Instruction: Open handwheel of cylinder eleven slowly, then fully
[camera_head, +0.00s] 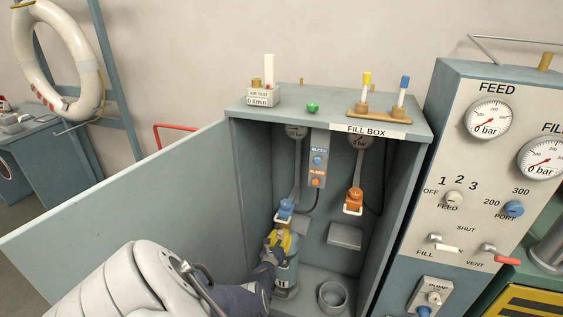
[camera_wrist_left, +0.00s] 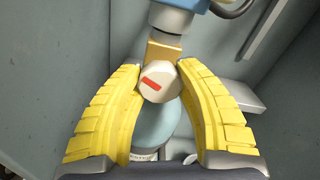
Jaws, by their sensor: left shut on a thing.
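The cylinder (camera_head: 287,277) marked 11 stands upright inside the fill box, a blue connector (camera_head: 285,209) on top of its valve. My left gripper (camera_head: 280,242), with yellow fingers, is at the valve. In the left wrist view the pale many-sided handwheel (camera_wrist_left: 160,82) with a red mark lies between the yellow fingers (camera_wrist_left: 162,85), which are shut on it. The brass valve body (camera_wrist_left: 163,51) shows behind it, and the blue cylinder shoulder (camera_wrist_left: 158,128) below. My right gripper is in neither view.
The fill box (camera_head: 390,128) has its door (camera_head: 130,205) swung open to the left. An orange connector (camera_head: 354,200) hangs at the right inside, above an empty ring holder (camera_head: 333,296). The gauge panel (camera_head: 480,170) stands right of the box.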

